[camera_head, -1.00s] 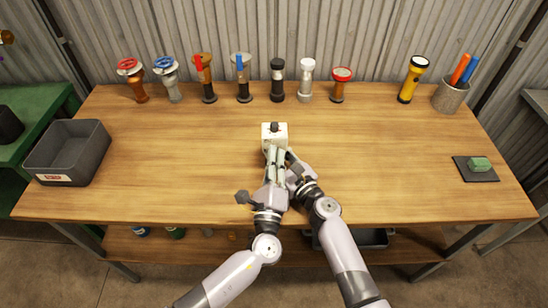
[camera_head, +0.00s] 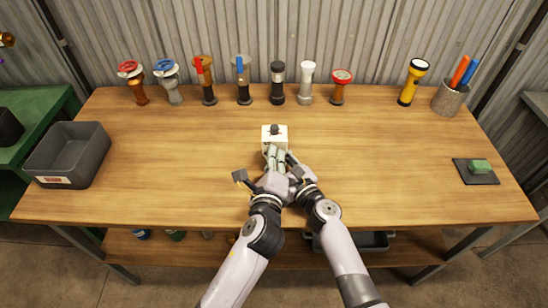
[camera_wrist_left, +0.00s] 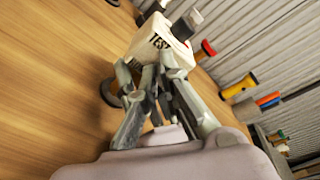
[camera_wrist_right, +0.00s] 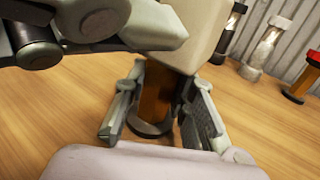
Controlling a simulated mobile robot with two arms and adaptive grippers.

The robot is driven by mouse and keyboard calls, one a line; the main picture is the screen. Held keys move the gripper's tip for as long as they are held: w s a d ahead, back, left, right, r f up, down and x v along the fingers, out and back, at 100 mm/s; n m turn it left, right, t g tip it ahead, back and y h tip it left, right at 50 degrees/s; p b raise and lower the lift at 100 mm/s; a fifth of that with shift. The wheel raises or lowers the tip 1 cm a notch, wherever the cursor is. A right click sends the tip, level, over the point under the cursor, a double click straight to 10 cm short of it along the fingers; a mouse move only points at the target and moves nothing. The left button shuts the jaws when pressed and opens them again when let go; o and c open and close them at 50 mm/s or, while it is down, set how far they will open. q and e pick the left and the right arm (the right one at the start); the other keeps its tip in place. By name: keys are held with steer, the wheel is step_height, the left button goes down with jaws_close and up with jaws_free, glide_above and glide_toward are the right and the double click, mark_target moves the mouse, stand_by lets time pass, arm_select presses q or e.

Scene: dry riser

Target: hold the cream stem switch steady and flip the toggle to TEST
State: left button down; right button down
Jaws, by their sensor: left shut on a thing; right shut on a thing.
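The cream stem switch (camera_head: 267,133) stands near the middle of the bench. It is a cream box with a dark knob on top, and TEST is printed on it in the left wrist view (camera_wrist_left: 165,42). Its brown stem (camera_wrist_right: 155,98) and round dark base show in the right wrist view. My right gripper (camera_wrist_right: 160,112) is shut around the stem below the box. My left gripper (camera_head: 272,158) is shut at the box's near side, its fingertips (camera_wrist_left: 150,75) just below the TEST lettering. The toggle is hidden by the left fingers.
Several valves and fittings (camera_head: 204,80) stand along the back edge. A yellow flashlight (camera_head: 412,84) and a pen cup (camera_head: 449,98) are at the back right. A grey bin (camera_head: 68,153) is at left, a green sponge on a dark pad (camera_head: 467,176) at right. Bench wood around the switch is clear.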

steer(key=shift+d, duration=0.1)
arm_select(q)
steer(key=c, duration=2)
jaws_free()
steer(key=shift+s, duration=0.15)
steer(key=s, duration=0.4)
steer(key=s+r, duration=0.1)
steer(key=s, duration=0.2)
steer(key=s+a, duration=0.1)
steer(key=s, duration=0.3)
steer(key=shift+s+r, duration=0.3)
steer(key=shift+r, duration=0.1)
arm_select(e)
steer(key=c, duration=1.3)
jaws_free()
steer(key=shift+s, duration=0.1)
